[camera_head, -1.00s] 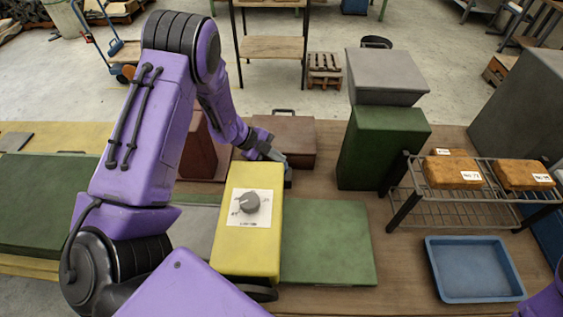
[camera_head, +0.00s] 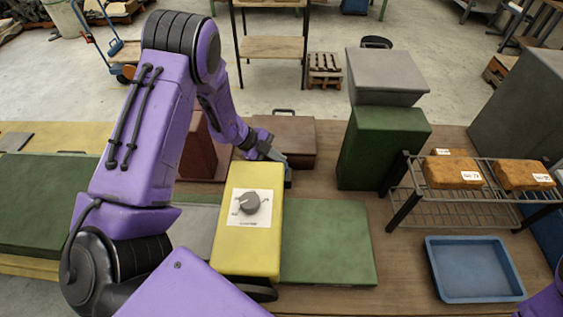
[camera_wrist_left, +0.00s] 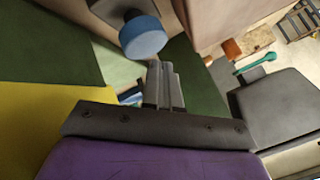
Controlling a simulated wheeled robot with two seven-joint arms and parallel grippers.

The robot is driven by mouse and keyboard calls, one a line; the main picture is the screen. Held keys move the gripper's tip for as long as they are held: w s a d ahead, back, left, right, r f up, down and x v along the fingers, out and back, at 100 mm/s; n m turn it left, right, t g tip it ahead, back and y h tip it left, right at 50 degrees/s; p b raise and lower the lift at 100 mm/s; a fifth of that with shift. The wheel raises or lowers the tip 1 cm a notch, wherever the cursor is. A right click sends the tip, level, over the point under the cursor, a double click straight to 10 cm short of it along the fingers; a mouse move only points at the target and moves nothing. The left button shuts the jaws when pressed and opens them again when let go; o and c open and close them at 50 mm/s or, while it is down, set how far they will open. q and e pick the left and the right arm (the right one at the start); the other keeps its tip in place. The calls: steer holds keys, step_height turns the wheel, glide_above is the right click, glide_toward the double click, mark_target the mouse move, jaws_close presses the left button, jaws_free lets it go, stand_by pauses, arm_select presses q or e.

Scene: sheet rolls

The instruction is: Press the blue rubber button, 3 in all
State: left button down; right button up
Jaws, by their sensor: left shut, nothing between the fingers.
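The blue rubber button (camera_wrist_left: 143,36) shows in the left wrist view as a round blue cap on a dark stem, at the upper middle. In the head view I cannot see it. My left gripper (camera_wrist_left: 164,72) is shut and empty, with its fingertips just below and to the right of the button in the wrist view. A gap shows between them there. In the head view the left gripper (camera_head: 284,170) is behind the yellow box (camera_head: 247,258), partly hidden by it. My right gripper is out of view; only a bit of purple arm shows at the lower right edge.
The yellow box carries a dark dial (camera_head: 249,202) on a white plate. A red-brown case (camera_head: 290,137) lies behind the gripper. A tall green box (camera_head: 380,148), a wire rack (camera_head: 465,212) with brown blocks and a blue tray (camera_head: 474,270) stand to the right.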

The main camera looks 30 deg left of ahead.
arm_select(q)
steer(key=shift+f, duration=0.1)
stand_by(0.4)
steer(key=shift+s+f, duration=0.1)
steer(key=shift+f, duration=0.25)
steer(key=shift+f+b, duration=0.85)
steer(key=shift+f, duration=0.1)
stand_by(0.8)
stand_by(0.3)
steer(key=shift+r+p, duration=1.35)
steer(key=shift+r, duration=0.05)
steer(key=shift+r, duration=0.1)
